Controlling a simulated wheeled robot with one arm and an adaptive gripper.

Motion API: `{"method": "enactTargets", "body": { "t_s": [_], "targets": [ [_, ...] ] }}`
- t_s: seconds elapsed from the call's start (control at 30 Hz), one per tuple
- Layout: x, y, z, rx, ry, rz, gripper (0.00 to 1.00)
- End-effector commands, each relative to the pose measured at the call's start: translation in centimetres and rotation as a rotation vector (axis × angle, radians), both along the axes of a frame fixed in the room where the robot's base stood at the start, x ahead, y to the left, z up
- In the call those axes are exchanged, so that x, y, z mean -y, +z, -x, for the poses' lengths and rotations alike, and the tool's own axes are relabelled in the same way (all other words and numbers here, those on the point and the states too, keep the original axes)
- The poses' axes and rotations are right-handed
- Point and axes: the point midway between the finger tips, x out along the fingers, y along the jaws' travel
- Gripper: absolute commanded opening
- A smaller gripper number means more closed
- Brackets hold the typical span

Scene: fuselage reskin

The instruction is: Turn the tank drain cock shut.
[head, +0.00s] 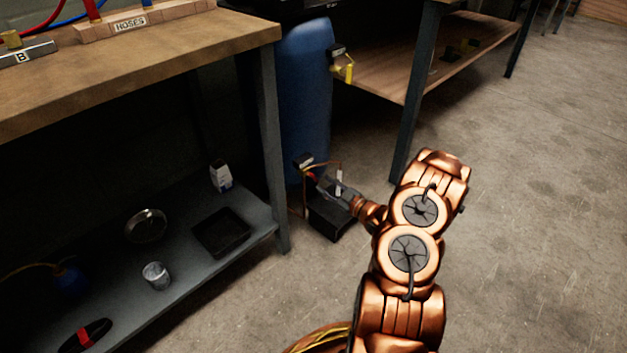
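The blue tank (305,110) stands upright between the two benches. Low on its front is a small dark fitting (303,160) with a pale label, and a thin copper-coloured line runs beside it. My gripper (326,183) is at the tank's foot, just right of and below this fitting, pointing left. A small white tag (339,180) shows by the fingers. The drain cock itself cannot be made out clearly, and the gripper may cover it. I cannot tell whether the fingers are open, shut or touching anything.
A black box (329,220) sits on the floor below my gripper. The left bench's leg (270,150) and lower shelf (185,285) stand close by on the left. A yellow-handled valve (348,72) juts from the tank's upper right. Open floor (540,200) lies right.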

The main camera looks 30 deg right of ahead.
Motion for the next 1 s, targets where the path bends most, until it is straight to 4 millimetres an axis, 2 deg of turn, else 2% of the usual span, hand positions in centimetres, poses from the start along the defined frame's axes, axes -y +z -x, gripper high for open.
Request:
{"method": "enactTargets", "body": {
  "t_s": [0.3, 0.5, 0.9, 1.0],
  "targets": [
    [-1.1, -0.1, -4.0, 0.002, 0.002, 0.0, 0.35],
    [-1.3, -0.1, -5.7, 0.001, 0.0, 0.002, 0.35],
    [-1.4, 0.0, -6.2, -0.001, 0.0, 0.0, 0.35],
    [-1.4, 0.0, -6.2, -0.001, 0.0, 0.0, 0.26]
  ]
}}
